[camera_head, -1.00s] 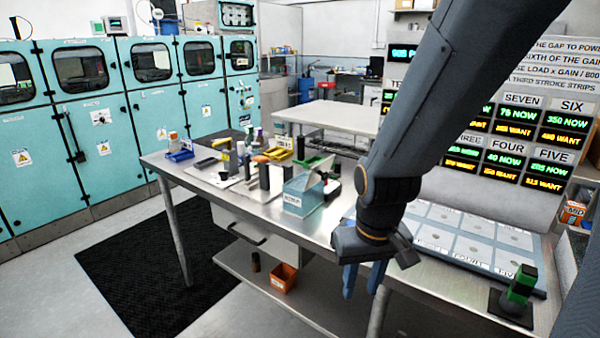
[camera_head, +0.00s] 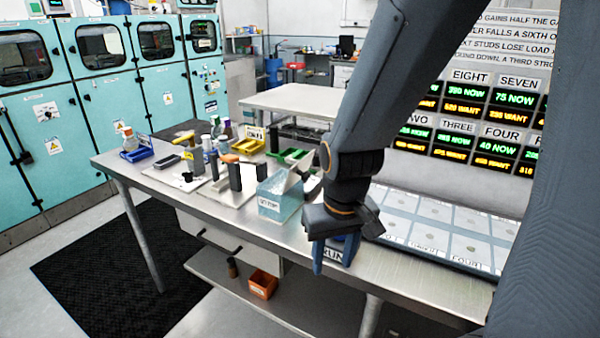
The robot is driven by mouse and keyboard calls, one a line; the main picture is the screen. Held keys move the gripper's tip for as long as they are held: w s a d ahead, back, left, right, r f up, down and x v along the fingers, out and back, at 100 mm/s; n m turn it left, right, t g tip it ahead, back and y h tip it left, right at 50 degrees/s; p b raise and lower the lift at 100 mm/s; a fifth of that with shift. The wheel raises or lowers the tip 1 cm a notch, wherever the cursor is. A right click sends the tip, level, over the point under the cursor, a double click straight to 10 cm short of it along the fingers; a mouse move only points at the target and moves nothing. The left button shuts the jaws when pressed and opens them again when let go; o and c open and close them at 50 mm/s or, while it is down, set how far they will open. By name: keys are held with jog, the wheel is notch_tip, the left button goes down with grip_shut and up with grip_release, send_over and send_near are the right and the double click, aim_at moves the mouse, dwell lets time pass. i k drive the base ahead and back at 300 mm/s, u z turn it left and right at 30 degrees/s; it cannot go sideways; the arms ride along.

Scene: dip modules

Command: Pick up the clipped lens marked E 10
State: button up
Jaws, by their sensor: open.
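My gripper (camera_head: 334,256) hangs over the front edge of the steel bench (camera_head: 215,207), pointing down with blue fingers apart and nothing seen between them. A small RUN label shows behind the fingers. I cannot make out the clipped lens marked E 10; the bench items are too small to read. A cluster of small upright parts, including a dark block (camera_head: 235,177), stands on the bench left of my gripper. A clear light-blue box (camera_head: 279,196) with a label stands between that cluster and my gripper.
A pale panel of labelled squares (camera_head: 432,235) lies on the bench right of my gripper, below a display board (camera_head: 460,135). An orange bin (camera_head: 263,284) sits on the lower shelf. Dark floor matting lies at left.

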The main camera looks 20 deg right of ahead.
aim_at(130, 144)
jog(key=u, duration=0.3)
jog(key=k, duration=0.4)
jog(key=u, duration=1.7)
jog(key=i, duration=1.95)
jog(key=z, duration=0.5)
jog(key=i, duration=1)
jog(key=z, duration=1.6)
jog(key=i, duration=1.05)
jog(key=z, duration=0.2)
